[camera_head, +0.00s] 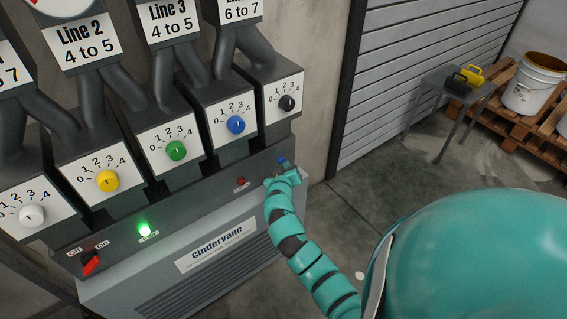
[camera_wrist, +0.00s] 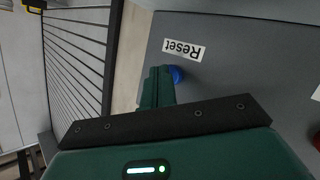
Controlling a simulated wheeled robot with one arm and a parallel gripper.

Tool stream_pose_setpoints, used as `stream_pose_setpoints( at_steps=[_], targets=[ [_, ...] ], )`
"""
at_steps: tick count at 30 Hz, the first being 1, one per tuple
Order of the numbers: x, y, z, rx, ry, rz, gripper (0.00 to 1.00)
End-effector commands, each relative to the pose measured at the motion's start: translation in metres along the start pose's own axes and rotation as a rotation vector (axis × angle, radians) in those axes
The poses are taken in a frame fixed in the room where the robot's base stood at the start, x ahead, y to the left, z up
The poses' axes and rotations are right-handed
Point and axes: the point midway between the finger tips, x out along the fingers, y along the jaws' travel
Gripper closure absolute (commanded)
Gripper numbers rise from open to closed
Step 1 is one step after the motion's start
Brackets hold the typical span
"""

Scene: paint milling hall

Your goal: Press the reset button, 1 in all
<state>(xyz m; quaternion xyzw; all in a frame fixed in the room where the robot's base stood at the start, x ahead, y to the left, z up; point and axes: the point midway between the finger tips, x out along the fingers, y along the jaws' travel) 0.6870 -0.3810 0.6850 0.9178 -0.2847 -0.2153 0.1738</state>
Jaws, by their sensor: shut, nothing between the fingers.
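The reset button is a small blue knob (camera_head: 281,160) at the right end of the machine's lower panel in the head view. In the wrist view the blue button (camera_wrist: 176,74) shows beside a white "Reset" label (camera_wrist: 184,50), which appears upside down. My gripper (camera_head: 283,172) is shut and empty, right in front of the button. In the wrist view its dark green fingers (camera_wrist: 157,84) overlap the left side of the button. I cannot tell whether the fingertips touch it.
A red button (camera_head: 241,182) sits left of the reset button, with a lit green lamp (camera_head: 144,229) and a red off/on switch (camera_head: 91,264) further left. Several coloured dials, such as the blue one (camera_head: 236,124), line the panel above. A small table (camera_head: 455,88) stands at right.

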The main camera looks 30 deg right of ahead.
Motion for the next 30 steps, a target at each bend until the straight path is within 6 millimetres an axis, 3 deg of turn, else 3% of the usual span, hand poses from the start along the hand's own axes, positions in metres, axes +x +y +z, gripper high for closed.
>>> stream_pose_setpoints(
  at_steps=[23, 30],
  targets=[
    [-0.013, 0.009, 0.009, 0.000, 0.001, 0.000, 1.00],
    [-0.025, 0.018, 0.017, 0.000, 0.002, 0.000, 1.00]
  ],
)
